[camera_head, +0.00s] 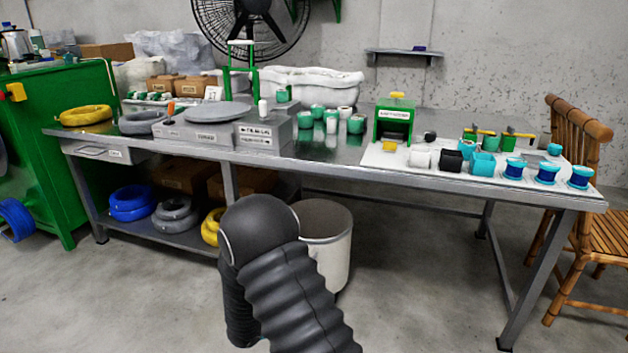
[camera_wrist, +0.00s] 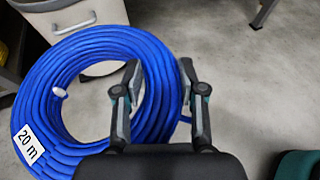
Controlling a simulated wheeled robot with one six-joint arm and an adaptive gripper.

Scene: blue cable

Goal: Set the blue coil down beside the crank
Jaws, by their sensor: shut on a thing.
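My gripper (camera_wrist: 160,75) is shut on the coil's right side, with one finger on each side of the cable bundle. The floor shows beyond it. In the head view my arm hides the gripper and the held coil. Another blue coil (camera_head: 131,205) lies on the bench's lower shelf. I cannot identify the crank for sure; a green machine (camera_head: 75,130) with a yellow part (camera_head: 17,92) stands at the far left.
The metal workbench (camera_head: 330,172) carries yellow and grey coils, scales, spools and cups. A blue reel (camera_head: 15,219) sits low at the left edge. A bamboo chair (camera_head: 590,235) stands right. Floor at front right is clear.

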